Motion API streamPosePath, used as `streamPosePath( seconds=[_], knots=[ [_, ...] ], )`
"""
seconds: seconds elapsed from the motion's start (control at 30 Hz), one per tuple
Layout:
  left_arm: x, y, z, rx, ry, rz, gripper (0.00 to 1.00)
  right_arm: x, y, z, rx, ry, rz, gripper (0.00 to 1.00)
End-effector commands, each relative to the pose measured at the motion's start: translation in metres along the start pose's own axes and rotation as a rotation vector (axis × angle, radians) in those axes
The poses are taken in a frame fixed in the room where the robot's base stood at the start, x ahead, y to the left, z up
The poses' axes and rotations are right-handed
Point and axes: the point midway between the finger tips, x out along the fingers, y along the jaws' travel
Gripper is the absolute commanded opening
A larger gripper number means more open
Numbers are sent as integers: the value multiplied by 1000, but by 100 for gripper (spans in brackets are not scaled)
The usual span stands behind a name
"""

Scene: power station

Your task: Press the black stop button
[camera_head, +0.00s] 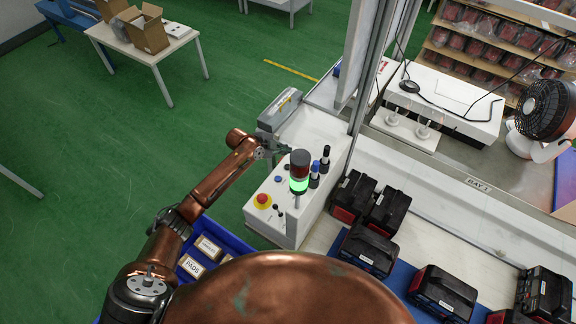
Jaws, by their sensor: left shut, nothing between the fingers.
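A white control box (313,205) stands at the left end of the workbench. Its top carries a red mushroom button on a yellow ring (262,200), a blue button (279,179) and small dark controls (278,211) near its front edge. I cannot tell which small dark control is the black stop button; my gripper may hide part of the panel. My left gripper (279,149) is shut and empty over the far left part of the box, beyond the blue button. I cannot tell whether it touches anything. My right gripper is out of view.
A signal lamp (299,172), lit green, stands on the box beside the gripper. Two dark upright pens or markers (315,170) are just right of it. A grey device (281,109) lies behind. Black battery packs (370,250) fill the bench at right. A blue crate (232,243) is below my arm.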

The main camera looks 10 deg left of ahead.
Motion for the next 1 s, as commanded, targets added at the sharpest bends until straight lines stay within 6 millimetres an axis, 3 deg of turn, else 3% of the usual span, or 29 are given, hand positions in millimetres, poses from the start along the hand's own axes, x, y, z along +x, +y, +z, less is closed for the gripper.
streamPosePath(
  seconds=[0.33, 0.8, 1.0],
  knots=[
    [11, 7, 6, 0, 1, 1, 0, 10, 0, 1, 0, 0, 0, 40],
    [54, 38, 38, 0, 0, -1, 0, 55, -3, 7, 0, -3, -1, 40],
    [62, 44, 44, 1, 0, 0, 0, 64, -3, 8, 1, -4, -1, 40]
  ],
)
